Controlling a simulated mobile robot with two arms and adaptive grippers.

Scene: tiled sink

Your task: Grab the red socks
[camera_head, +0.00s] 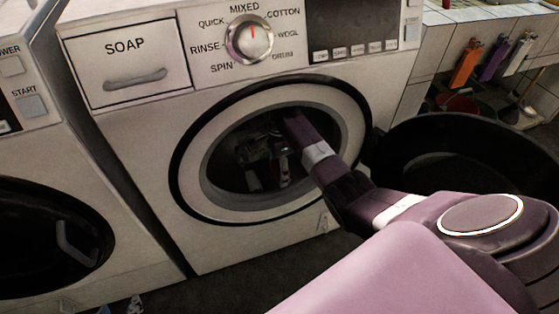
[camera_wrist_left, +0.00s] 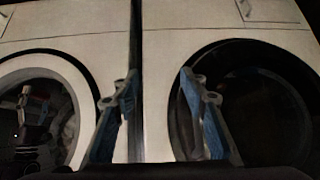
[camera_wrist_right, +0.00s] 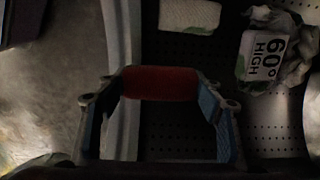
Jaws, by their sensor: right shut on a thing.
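The red socks (camera_wrist_right: 160,83), a rolled red bundle, lie between the fingers of my right gripper (camera_wrist_right: 156,100) in the right wrist view. That gripper is shut on them, inside the perforated metal drum. In the head view my right arm reaches through the round opening of the middle washing machine (camera_head: 150,180), and my right gripper (camera_head: 268,152) is dim inside; the socks cannot be made out there. My left gripper (camera_wrist_left: 160,78) is open and empty in front of the machines. Only its tips (camera_head: 134,304) show at the bottom of the head view.
A white cloth (camera_wrist_right: 190,15) and a crumpled cloth with a "60° HIGH" label (camera_wrist_right: 268,55) are in the drum. The drum's pale rim (camera_wrist_right: 122,50) is close beside the gripper. Another machine (camera_head: 40,165) stands at left.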

